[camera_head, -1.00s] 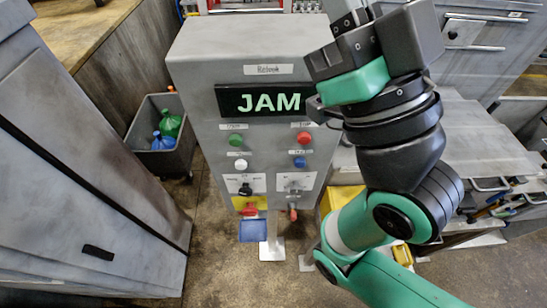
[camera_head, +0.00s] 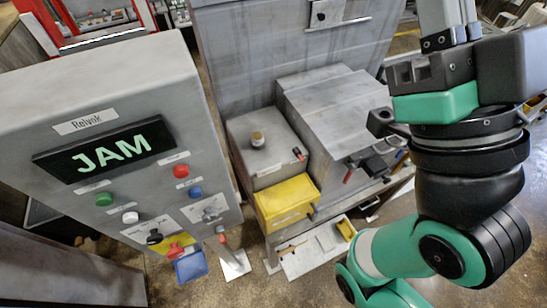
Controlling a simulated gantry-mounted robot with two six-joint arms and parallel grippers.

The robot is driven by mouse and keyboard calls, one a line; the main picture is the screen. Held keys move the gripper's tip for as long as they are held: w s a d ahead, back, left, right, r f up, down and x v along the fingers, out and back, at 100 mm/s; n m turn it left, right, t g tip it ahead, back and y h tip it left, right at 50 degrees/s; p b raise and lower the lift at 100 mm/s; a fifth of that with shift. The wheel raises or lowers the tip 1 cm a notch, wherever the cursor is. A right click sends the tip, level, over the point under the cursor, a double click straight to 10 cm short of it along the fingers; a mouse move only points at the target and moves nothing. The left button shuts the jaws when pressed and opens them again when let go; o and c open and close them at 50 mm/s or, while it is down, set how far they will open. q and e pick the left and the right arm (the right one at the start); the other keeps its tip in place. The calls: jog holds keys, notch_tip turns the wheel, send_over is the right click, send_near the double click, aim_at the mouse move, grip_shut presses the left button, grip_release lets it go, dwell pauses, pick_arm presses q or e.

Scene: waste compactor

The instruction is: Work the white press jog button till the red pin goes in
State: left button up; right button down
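The white button (camera_head: 130,217) sits on the grey control panel (camera_head: 190,110), below the green button (camera_head: 104,199). The panel's display (camera_head: 105,150) reads JAM. A small red pin-like part (camera_head: 221,236) sticks out at the panel's lower right edge. A red-tipped handle (camera_head: 348,176) shows on the grey machine; I cannot tell which red part is the task's pin. My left gripper is out of view.
The panel also has a red button (camera_head: 181,170), a blue button (camera_head: 195,192), a black selector (camera_head: 154,237) and a red knob on yellow (camera_head: 175,250). A yellow box (camera_head: 287,203) and grey machine blocks (camera_head: 335,110) stand right of it. Floor shows in front.

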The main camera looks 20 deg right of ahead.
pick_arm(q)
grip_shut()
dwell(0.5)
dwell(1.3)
